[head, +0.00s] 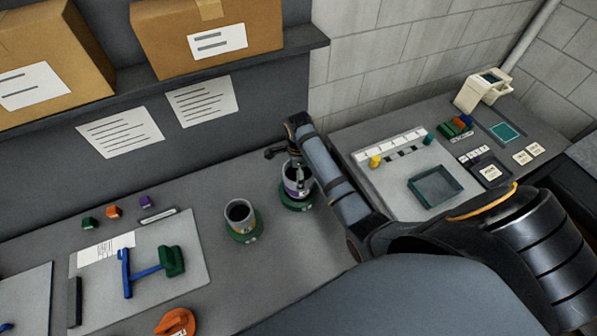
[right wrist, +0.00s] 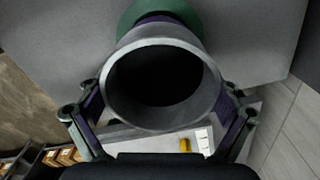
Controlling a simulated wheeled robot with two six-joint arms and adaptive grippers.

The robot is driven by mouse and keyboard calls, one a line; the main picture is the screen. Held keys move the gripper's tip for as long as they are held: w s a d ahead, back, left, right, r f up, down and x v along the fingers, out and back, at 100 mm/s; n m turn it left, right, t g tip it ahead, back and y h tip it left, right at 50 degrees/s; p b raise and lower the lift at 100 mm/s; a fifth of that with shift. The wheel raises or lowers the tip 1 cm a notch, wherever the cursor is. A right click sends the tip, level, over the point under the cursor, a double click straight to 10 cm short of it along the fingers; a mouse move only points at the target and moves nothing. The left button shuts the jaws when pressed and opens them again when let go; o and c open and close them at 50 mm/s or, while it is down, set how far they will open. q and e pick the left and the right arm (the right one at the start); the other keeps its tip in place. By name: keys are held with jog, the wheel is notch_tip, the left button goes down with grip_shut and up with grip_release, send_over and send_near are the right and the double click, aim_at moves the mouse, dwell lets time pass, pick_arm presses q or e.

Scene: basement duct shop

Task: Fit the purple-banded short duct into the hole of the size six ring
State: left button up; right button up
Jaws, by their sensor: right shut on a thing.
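The purple-banded short duct (head: 292,187) is a grey open tube standing about upright at the back of the bench. My right gripper (head: 298,174) is shut on it. In the right wrist view the duct's round mouth (right wrist: 163,88) faces the camera, between the two fingers (right wrist: 163,112). A green ring (head: 297,203) is directly under the duct, and its edge shows behind the duct in the right wrist view (right wrist: 150,12). Its size mark is too small to read. The duct hides the hole, so I cannot tell how deep it sits. My left gripper is out of view.
A yellow-banded duct (head: 240,213) stands in another green ring (head: 244,236) to the left. A grey board with a blue and green tool (head: 172,261) and an orange item (head: 176,322) lie further left. A side bench with a green tray (head: 436,186) is at right.

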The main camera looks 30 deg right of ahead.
jog(key=shift+f+b, duration=0.4)
jog(key=shift+f, duration=0.95)
jog(key=o, duration=1.5)
notch_tip(320, 180, up, 8)
jog(key=shift+f, duration=0.25)
